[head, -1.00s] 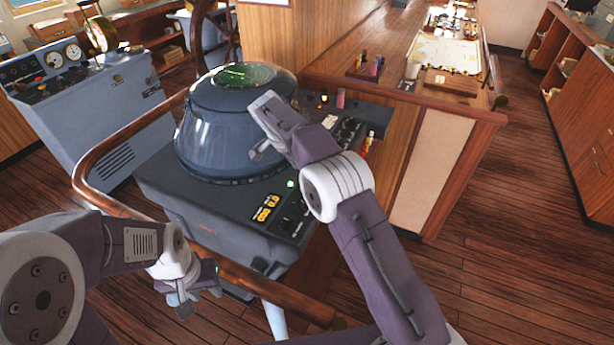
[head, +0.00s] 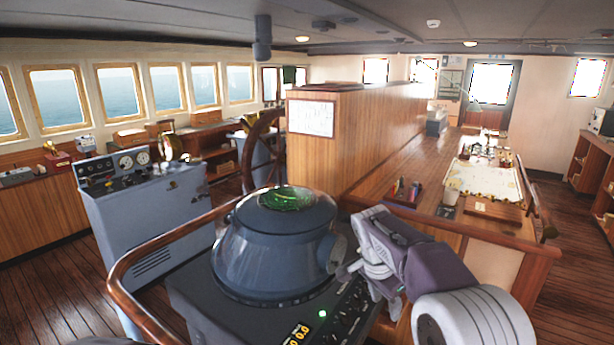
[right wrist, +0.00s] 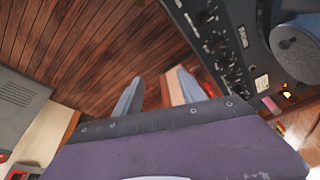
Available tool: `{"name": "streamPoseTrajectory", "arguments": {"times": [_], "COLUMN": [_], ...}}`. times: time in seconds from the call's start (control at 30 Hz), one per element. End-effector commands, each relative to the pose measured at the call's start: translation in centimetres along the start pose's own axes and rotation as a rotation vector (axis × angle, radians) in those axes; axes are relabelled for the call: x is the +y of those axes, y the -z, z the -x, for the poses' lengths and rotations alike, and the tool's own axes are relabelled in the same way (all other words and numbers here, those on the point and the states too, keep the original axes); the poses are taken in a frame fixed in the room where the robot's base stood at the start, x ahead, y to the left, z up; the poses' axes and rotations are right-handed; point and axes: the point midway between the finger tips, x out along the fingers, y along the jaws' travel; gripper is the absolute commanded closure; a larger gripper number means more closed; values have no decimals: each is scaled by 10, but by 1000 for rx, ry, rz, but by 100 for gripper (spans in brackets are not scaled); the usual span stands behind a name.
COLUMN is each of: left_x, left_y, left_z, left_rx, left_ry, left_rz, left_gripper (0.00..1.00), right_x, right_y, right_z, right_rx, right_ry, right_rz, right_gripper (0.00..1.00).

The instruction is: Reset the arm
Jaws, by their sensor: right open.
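My right arm reaches in from the lower right of the head view. Its gripper (head: 366,284) hangs beside the right side of the blue-grey radar console (head: 270,250), above its control panel. In the right wrist view the two fingers stand apart with nothing between them, so the right gripper (right wrist: 160,86) is open and empty. Whether it touches the console cannot be told. My left gripper is out of view.
A wooden rail (head: 165,240) curves around the console's left side. A blue instrument cabinet (head: 150,220) stands at left. A wooden chart counter (head: 420,180) runs behind the gripper. Plank floor (head: 575,260) is clear at right.

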Motion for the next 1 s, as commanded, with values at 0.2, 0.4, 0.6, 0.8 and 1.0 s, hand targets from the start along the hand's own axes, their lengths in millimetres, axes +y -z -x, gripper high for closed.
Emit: {"name": "streamPoseTrajectory", "arguments": {"times": [0.2, 0.4, 0.6, 0.8, 1.0], "left_x": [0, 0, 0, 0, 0], "left_y": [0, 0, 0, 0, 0], "left_z": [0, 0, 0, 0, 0], "left_rx": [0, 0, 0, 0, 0], "left_ry": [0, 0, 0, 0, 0], "left_rz": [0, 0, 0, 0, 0], "left_gripper": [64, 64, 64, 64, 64], "right_x": [104, 186, 187, 186, 186], "right_y": [-53, -131, -145, -144, -144], "right_z": [-36, -80, -96, -96, -96], "right_rx": [-154, -263, -209, -197, -198], "right_ry": [18, 96, 204, 215, 214], "right_rz": [278, 652, 959, 1025, 1024], "right_gripper": [53, 53, 53, 53, 53]}}
